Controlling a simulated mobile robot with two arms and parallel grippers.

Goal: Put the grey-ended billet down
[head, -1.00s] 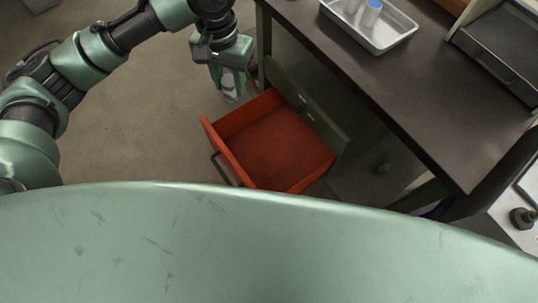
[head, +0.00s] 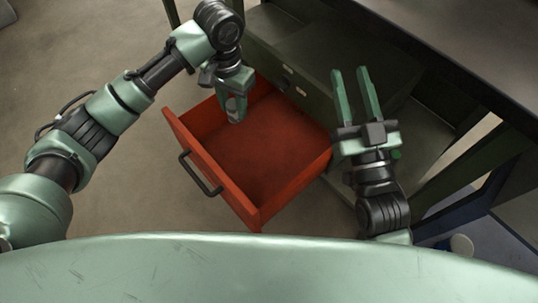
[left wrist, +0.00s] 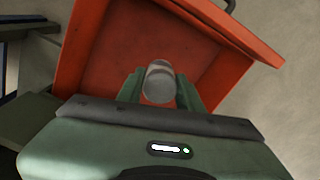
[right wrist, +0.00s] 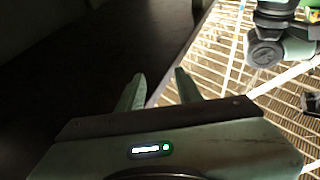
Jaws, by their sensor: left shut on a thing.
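The billet (left wrist: 159,82) is a short metal cylinder with a grey end, seen end-on in the left wrist view. My left gripper (left wrist: 160,92) is shut on it, one finger on each side. In the head view the left gripper (head: 236,108) holds the billet (head: 234,103) over the back left part of an open red drawer (head: 250,150). The drawer looks empty. Whether the billet touches the drawer floor I cannot tell. My right gripper (head: 355,82) is open and empty, to the right of the drawer.
The drawer handle (head: 200,174) is on its front panel, facing lower left. A dark bench top (head: 470,40) lies at the upper right, above the green cabinet (head: 310,50). Bare floor (head: 90,60) is open on the left.

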